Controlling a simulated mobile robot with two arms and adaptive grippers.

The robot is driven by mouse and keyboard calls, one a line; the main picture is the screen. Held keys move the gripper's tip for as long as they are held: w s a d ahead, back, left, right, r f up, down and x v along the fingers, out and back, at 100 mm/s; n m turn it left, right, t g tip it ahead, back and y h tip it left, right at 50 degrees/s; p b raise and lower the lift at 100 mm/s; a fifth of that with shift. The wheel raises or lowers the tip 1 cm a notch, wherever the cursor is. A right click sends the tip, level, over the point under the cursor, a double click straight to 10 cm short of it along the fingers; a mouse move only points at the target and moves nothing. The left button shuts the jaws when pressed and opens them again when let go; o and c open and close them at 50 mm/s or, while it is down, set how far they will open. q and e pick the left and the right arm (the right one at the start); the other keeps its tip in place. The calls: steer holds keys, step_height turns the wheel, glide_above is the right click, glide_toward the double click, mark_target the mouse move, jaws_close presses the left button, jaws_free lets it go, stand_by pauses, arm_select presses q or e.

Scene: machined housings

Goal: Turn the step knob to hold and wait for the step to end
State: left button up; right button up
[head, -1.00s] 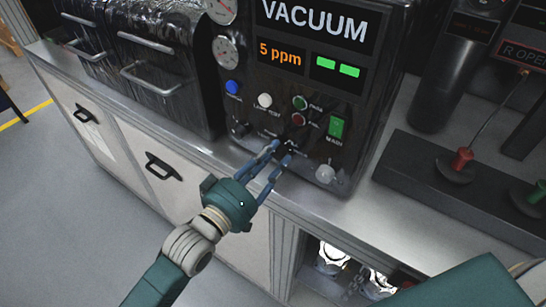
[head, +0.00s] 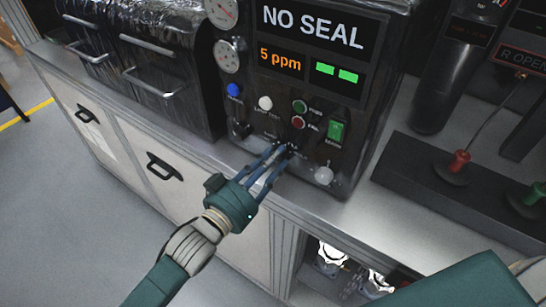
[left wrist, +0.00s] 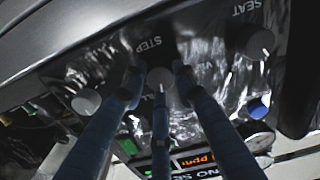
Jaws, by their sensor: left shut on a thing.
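The black control panel (head: 275,110) has a display (head: 313,27) that reads NO SEAL. Under it are an orange 5 ppm readout (head: 280,59) and two green bars (head: 337,74). My left gripper (head: 282,152) is at the panel's lower middle, its blue fingers shut around the step knob, which they mostly hide in the head view. In the left wrist view the grey round step knob (left wrist: 160,76) sits between the fingers, near the label STEP. My right gripper is not in view.
Close around are a red button (head: 298,122), a green switch (head: 336,131), a white knob (head: 324,175), and blue (head: 233,90) and white (head: 265,103) buttons. A dark stand with a red-capped plug (head: 459,160) is at right. The counter's front edge (head: 190,140) runs below the panel.

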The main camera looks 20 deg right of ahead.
arm_select(q)
steer(key=m, duration=0.5)
steer(key=shift+f+m+p, duration=0.25)
steer(key=shift+m+p, duration=0.15)
steer(key=m, duration=0.4)
steer(key=shift+m, duration=0.4)
steer(key=shift+a+f+m, duration=0.1)
steer(key=shift+m, duration=0.2)
steer(key=o, duration=0.9)
steer(key=shift+c, duration=0.2)
steer(key=shift+o, duration=1.4)
steer(key=shift+p, duration=0.3)
steer(key=shift+r, duration=0.2)
steer(key=shift+a, duration=0.15)
steer(key=v, duration=1.1)
steer(key=shift+s+a, duration=0.2)
steer(key=shift+s, duration=0.1)
